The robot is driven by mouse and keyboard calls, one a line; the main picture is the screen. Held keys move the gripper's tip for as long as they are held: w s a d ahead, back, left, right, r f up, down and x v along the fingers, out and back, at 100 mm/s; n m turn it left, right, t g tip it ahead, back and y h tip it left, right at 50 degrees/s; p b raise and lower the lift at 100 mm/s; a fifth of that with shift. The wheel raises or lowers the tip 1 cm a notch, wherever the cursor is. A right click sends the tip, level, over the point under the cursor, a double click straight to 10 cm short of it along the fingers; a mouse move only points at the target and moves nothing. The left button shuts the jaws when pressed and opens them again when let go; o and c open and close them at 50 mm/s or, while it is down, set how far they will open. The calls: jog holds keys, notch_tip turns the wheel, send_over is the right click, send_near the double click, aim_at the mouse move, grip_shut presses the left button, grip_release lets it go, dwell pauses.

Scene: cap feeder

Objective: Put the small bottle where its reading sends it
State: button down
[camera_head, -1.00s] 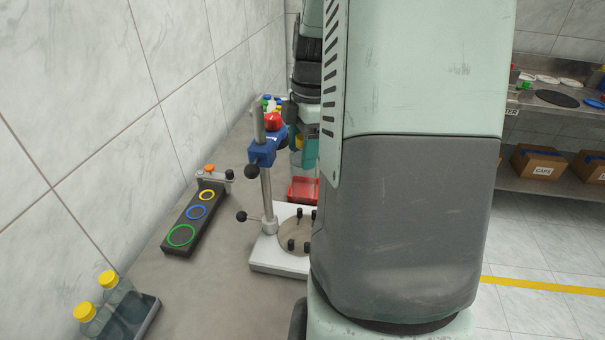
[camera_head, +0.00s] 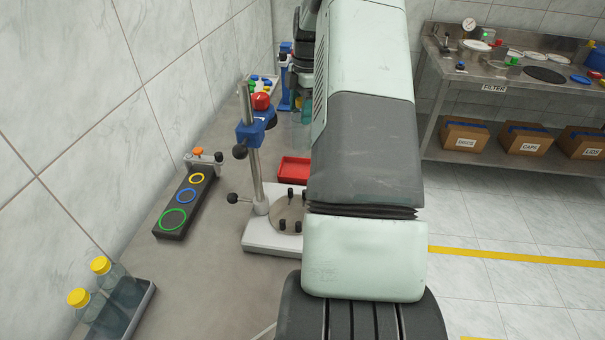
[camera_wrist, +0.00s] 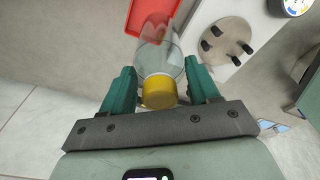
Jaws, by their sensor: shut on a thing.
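My gripper (camera_wrist: 161,84) is shut on a clear bottle (camera_wrist: 160,62) with a yellow cap (camera_wrist: 158,93). The cap faces the wrist camera, and the bottle's body extends away between the green fingers. The bottle is beside the red tray (camera_wrist: 144,14) in the wrist view, partly overlapping it; its height above the bench is hard to tell. In the head view the tray (camera_head: 293,170) lies on the bench behind the press-like stand (camera_head: 262,190). My arm hides much of the gripper area there. No reading is legible.
A dark block (camera_head: 184,206) with green, blue and yellow rings lies by the left wall. Two yellow-capped bottles (camera_head: 108,285) stand in a holder at front left. A steel bench (camera_head: 470,70) marked FILTER stands at right, with labelled cartons (camera_head: 527,137) below.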

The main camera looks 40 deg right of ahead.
aim_at(302, 140)
jog(key=f, duration=0.6)
jog(key=shift+w+d+f, duration=0.25)
jog(key=shift+w+d, duration=0.15)
jog(key=shift+f, duration=2.35)
jog(key=shift+c, duration=1.3)
grip_release()
jog(key=shift+f, duration=0.15)
jog(key=r, duration=0.4)
jog(key=d+r, duration=0.1)
jog(key=r, duration=0.7)
jog(key=shift+s+d+r, duration=0.15)
jog(key=shift+d, duration=0.1)
